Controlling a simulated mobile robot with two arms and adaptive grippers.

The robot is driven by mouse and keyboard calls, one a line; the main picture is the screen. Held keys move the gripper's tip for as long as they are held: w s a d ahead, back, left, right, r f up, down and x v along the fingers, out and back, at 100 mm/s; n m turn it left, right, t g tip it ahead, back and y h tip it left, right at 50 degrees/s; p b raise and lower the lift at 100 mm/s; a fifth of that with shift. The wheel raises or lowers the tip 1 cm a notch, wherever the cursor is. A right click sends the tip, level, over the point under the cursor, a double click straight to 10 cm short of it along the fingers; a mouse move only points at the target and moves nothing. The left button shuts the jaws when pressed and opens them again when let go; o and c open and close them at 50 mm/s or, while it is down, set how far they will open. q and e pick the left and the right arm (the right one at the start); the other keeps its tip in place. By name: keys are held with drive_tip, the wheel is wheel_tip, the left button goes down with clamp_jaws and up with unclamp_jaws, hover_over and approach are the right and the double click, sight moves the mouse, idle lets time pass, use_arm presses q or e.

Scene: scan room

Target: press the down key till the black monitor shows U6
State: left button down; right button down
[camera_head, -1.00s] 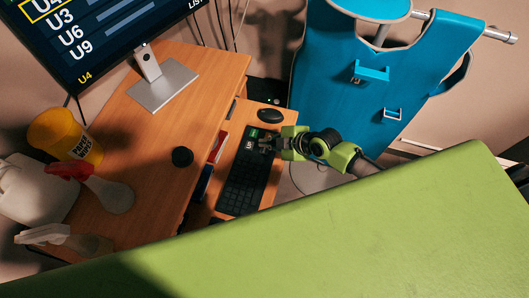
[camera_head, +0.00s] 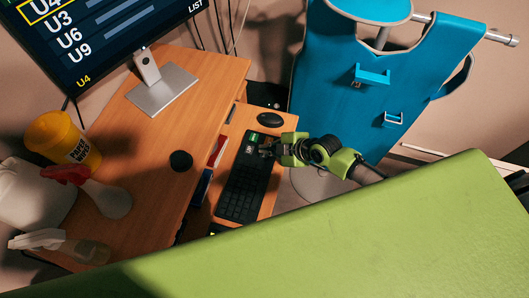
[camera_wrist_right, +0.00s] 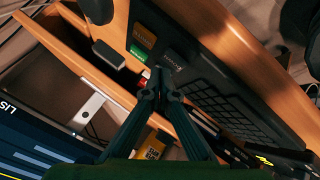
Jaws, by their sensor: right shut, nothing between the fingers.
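The black monitor (camera_head: 100,30) stands at the upper left. Its list reads U4, U3, U6 and U9, with a yellow frame around U4 at the top and a yellow U4 at the bottom. The black keyboard (camera_head: 241,190) lies on the lower shelf. A green patch shows near its far end, and a green key (camera_wrist_right: 164,59) shows in the wrist view. The key labels are too small to read. My right gripper (camera_head: 264,150) is shut and empty over the far part of the keyboard. I cannot tell whether its tips touch a key. My left gripper is out of view.
A mouse (camera_head: 270,120) lies beyond the keyboard. The wooden desk (camera_head: 150,125) holds a yellow wipes tub (camera_head: 62,138), spray bottles and a small black knob-like object (camera_head: 181,160).

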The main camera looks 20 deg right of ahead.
sight(266, 155)
drive_tip(key=shift+f, duration=0.1)
idle(0.5)
drive_tip(key=shift+f+b, duration=0.3)
drive_tip(key=shift+b, duration=0.15)
drive_tip(key=shift+f+b, duration=0.45)
drive_tip(key=shift+f, duration=0.05)
idle(0.4)
drive_tip(key=shift+r, duration=0.15)
drive_tip(key=shift+r+p, duration=0.75)
wheel_tip(266, 155, up, 5)
drive_tip(key=p, duration=0.4)
idle(0.8)
